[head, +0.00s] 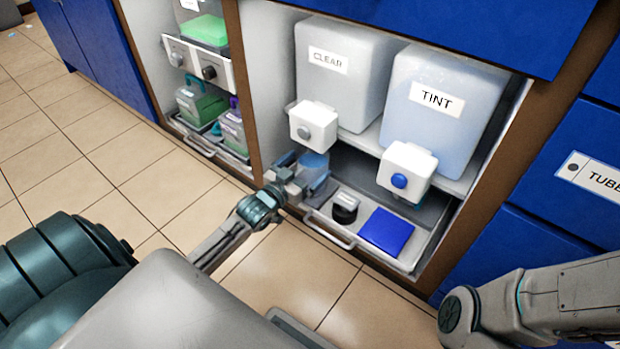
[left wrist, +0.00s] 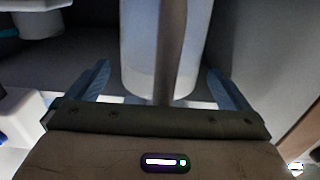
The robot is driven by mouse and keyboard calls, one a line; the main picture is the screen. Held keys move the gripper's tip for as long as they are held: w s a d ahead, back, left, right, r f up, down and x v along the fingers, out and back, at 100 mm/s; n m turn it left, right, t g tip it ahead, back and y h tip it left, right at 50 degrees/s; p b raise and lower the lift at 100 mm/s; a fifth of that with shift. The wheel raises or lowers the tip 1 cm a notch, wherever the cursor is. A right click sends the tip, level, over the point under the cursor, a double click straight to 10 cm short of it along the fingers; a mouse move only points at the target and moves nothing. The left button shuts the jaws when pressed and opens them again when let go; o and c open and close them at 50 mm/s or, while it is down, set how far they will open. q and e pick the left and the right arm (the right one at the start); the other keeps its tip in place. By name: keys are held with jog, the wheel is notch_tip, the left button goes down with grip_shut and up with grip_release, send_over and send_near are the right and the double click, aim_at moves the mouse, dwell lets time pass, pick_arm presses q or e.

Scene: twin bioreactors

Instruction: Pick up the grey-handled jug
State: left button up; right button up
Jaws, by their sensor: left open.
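The grey-handled jug (head: 315,163) stands under the tap of the CLEAR tank, partly hidden behind my left gripper. In the left wrist view its pale body (left wrist: 138,55) stands upright, with the dark grey handle (left wrist: 171,45) running vertically down the front. My left gripper (head: 308,180) is at the jug's near side. It is open, and in the left wrist view its blue-grey fingers (left wrist: 160,82) are on either side of the handle, with visible gaps. My right gripper is not in view; only my right arm shows.
The CLEAR tank (head: 347,85) and TINT tank (head: 452,75) sit above, their taps (head: 314,127) and (head: 406,172) jutting out. A pull-out tray (head: 409,262) below carries a black-and-white round item (head: 345,207) and blue square (head: 386,231). Another cabinet bay with jugs (head: 200,103) is left.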

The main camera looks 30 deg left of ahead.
pick_arm(q)
jog(key=shift+c, duration=0.2)
jog(key=c, duration=1.8)
jog(key=shift+c, duration=1.2)
jog(key=shift+r, duration=0.15)
